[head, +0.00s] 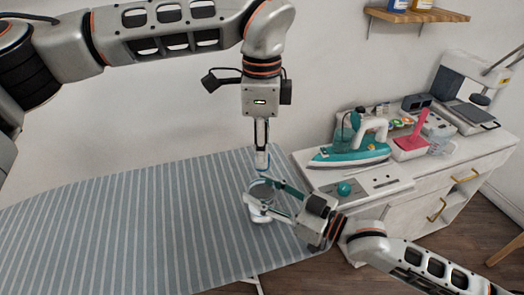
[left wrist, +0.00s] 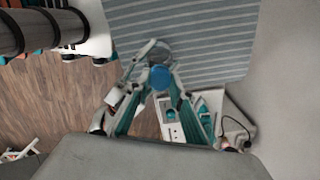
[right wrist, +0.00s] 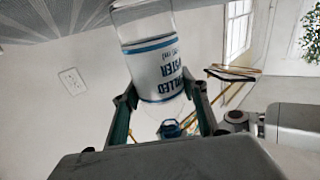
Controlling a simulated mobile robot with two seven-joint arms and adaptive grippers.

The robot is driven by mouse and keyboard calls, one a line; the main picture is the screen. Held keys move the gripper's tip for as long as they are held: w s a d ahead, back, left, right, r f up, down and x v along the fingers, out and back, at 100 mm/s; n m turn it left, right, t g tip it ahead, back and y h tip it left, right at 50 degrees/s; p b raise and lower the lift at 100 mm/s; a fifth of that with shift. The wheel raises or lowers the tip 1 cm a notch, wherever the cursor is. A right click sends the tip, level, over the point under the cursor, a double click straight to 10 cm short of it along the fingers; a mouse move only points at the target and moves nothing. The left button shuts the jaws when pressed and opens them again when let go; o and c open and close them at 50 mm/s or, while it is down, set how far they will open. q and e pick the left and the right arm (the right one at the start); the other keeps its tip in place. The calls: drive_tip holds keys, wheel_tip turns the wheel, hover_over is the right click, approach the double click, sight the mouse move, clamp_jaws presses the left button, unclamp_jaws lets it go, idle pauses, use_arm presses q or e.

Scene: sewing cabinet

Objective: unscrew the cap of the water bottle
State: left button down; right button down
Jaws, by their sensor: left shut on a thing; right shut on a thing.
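The water bottle (head: 260,213) is upright over the ironing board, with a clear body and a white label that shows large in the right wrist view (right wrist: 160,70). My right gripper (head: 272,198) is shut around the bottle's body from the right. The blue cap (left wrist: 160,78) lies between the fingertips of my left gripper (left wrist: 160,72), seen from above in the left wrist view. My left gripper points straight down over the bottle and is shut on the cap. In the head view the fingers partly hide the cap; whether it is loose on the neck cannot be told.
The striped ironing board (head: 110,225) is otherwise bare to the left. A white cabinet (head: 400,205) on the right holds a teal iron (head: 345,155), a pink item (head: 412,143) and a sewing machine (head: 465,80). A wooden shelf (head: 415,15) is on the wall above.

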use_arm(q)
drive_tip(key=shift+r, duration=0.75)
drive_tip(key=shift+r, duration=2)
use_arm(e)
drive_tip(key=c, duration=1.1)
unclamp_jaws()
drive_tip(key=v, duration=1.2)
